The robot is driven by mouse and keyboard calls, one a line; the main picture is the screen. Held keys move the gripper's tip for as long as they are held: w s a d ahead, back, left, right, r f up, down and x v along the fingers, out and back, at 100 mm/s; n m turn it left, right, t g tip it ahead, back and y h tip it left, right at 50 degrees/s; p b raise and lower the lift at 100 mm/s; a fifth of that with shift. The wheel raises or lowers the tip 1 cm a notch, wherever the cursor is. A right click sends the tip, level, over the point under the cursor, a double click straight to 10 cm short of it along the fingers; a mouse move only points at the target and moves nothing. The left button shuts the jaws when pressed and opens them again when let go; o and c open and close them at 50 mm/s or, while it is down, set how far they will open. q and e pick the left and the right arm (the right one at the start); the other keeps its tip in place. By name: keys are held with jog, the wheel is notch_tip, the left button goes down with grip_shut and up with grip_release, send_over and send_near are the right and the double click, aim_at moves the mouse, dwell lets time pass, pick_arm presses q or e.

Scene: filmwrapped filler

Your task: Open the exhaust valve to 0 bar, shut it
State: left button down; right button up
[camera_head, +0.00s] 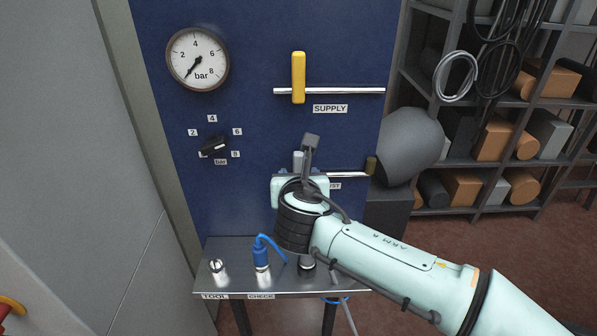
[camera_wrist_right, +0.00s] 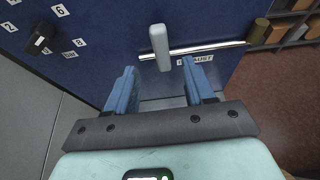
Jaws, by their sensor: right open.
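The exhaust valve has a pale grey lever (camera_wrist_right: 159,45) standing upright across a horizontal silver pipe (camera_wrist_right: 215,46), above the partly covered EXHAUST label (camera_wrist_right: 195,60). In the head view the lever (camera_head: 298,160) is mostly hidden by my right arm. My right gripper (camera_wrist_right: 159,68) is open and empty, with its two blue fingers on either side of the lever's lower end in the wrist picture; I see no contact. The pressure gauge (camera_head: 198,58) has its needle pointing lower left, below the 2, near the scale's low end. My left gripper is not in view.
The yellow supply lever (camera_head: 298,77) stands upright across its pipe (camera_head: 350,91), above. A black regulator knob (camera_head: 214,148) is on the blue panel's left. A metal shelf below holds a blue-hosed fitting (camera_head: 261,255) and a silver fitting (camera_head: 217,270). A storage rack is at right.

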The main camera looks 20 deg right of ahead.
jog(key=v, duration=0.5)
jog(key=shift+s, duration=0.1)
dwell(0.3)
